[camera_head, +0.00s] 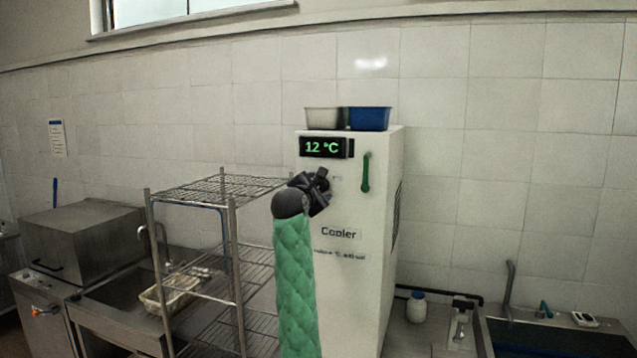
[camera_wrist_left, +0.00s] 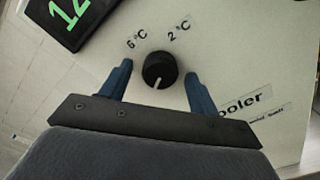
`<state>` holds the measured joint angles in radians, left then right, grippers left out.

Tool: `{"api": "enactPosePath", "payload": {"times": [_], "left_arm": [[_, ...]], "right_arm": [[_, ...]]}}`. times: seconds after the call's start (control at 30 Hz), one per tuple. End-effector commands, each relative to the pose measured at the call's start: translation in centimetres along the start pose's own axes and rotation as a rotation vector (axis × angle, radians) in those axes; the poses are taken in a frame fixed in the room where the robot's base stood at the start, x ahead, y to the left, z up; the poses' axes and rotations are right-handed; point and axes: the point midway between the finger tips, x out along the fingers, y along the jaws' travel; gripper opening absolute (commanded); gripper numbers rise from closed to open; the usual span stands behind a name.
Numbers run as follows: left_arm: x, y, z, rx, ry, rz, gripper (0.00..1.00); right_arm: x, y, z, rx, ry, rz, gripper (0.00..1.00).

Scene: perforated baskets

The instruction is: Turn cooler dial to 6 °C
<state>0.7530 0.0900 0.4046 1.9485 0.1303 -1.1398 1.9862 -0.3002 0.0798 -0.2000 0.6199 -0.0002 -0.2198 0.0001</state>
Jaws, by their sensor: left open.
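The white cooler (camera_head: 352,280) stands against the tiled wall, with its display (camera_head: 326,148) reading 12 °C. In the left wrist view the black round dial (camera_wrist_left: 160,70) sits on the cooler front, below the labels "6 °C" (camera_wrist_left: 137,37) and "2 °C" (camera_wrist_left: 179,30). Its pale pointer line points toward the bottom of that picture, away from both labels. My left gripper (camera_wrist_left: 160,82) is open, with one blue finger on each side of the dial and a gap at both sides. In the head view my left gripper (camera_head: 318,182) hides the dial. My right gripper is not in view.
A green handle (camera_head: 366,173) is on the cooler front, right of my gripper. A grey bin (camera_head: 323,119) and a blue bin (camera_head: 370,118) stand on the cooler. A wire rack (camera_head: 236,260) stands close to the left; a sink counter (camera_head: 550,338) is at the right.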

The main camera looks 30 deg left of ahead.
Motion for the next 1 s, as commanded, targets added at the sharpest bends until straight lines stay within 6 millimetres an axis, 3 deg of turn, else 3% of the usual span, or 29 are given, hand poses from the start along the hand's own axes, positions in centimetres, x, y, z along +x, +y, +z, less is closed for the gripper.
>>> {"api": "enactPosePath", "payload": {"times": [0.37,0.6,1.0], "left_arm": [[0.53,-0.05,-0.02,0.001,-0.001,0.000,0.61],[0.52,-0.05,-0.01,0.001,-0.001,0.000,0.17],[0.52,-0.18,-0.08,0.064,-0.001,-0.001,0.17]], "right_arm": [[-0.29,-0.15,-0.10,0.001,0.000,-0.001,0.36],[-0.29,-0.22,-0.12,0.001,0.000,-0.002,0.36],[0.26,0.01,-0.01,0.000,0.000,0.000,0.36]]}}
